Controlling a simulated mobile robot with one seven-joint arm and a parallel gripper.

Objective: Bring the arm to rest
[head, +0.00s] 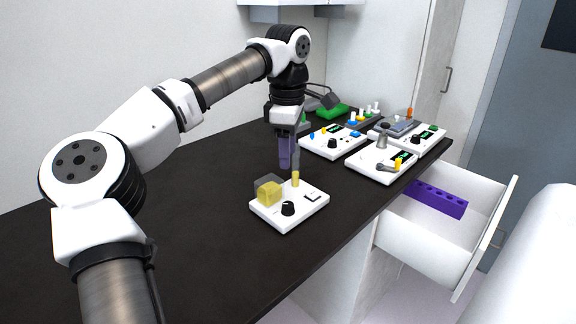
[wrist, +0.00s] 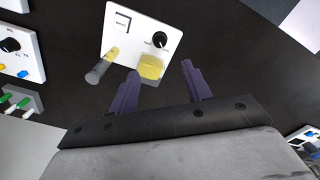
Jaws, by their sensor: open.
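My gripper (head: 287,152) hangs at the end of my outstretched arm, just behind and above a small white device. In the wrist view its two purple fingers (wrist: 160,88) are apart with nothing between them. The white device (head: 300,212) has a black knob (head: 288,208), a clear yellow-tinted box (head: 269,191) and a yellow post under a grey cylinder (head: 296,162). In the wrist view the device (wrist: 137,30) lies beyond the fingertips, with its yellow box (wrist: 151,67) nearest them. Whether a finger touches the device is hard to tell.
The black counter (head: 200,235) is clear at the left and front. Several white devices, one of them with a yellow part (head: 397,164), stand to the right. A green item (head: 332,110) lies at the back. An open white drawer (head: 435,240) holds a purple rack (head: 438,199).

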